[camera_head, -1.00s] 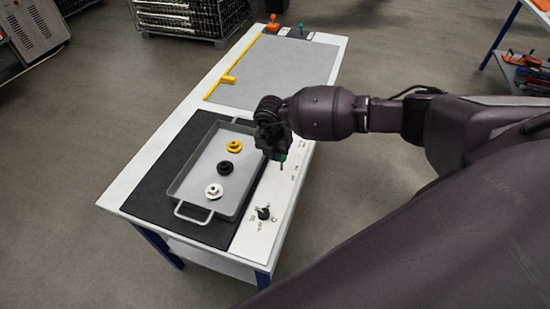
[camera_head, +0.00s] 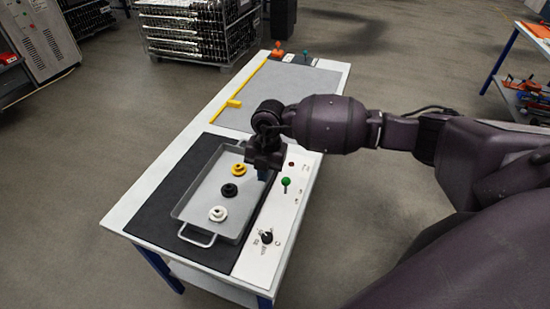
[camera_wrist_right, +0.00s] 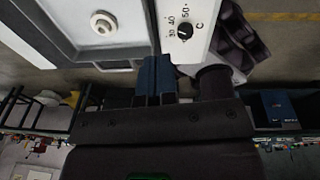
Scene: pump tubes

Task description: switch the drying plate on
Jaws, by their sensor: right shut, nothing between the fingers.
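The drying plate is a dark mat (camera_head: 147,212) with a white control strip (camera_head: 254,262) on its right. A lever with a green ball (camera_head: 286,182) stands on the strip. A black dial knob (camera_head: 267,237) sits nearer me; it also shows in the right wrist view (camera_wrist_right: 185,30) beside the marks 30, 40 and 50. My right gripper (camera_head: 263,178) points down over the tray's right rim, left of the green lever and apart from it. Its blue-grey fingers (camera_wrist_right: 155,76) are shut and empty. My left gripper is not in view.
A grey tray (camera_head: 182,214) on the mat holds a yellow (camera_head: 239,170), a black (camera_head: 229,190) and a white part (camera_head: 218,214). A small dark red spot (camera_head: 291,164) is behind the lever. A grey area with a yellow bar (camera_head: 236,104) lies farther back.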

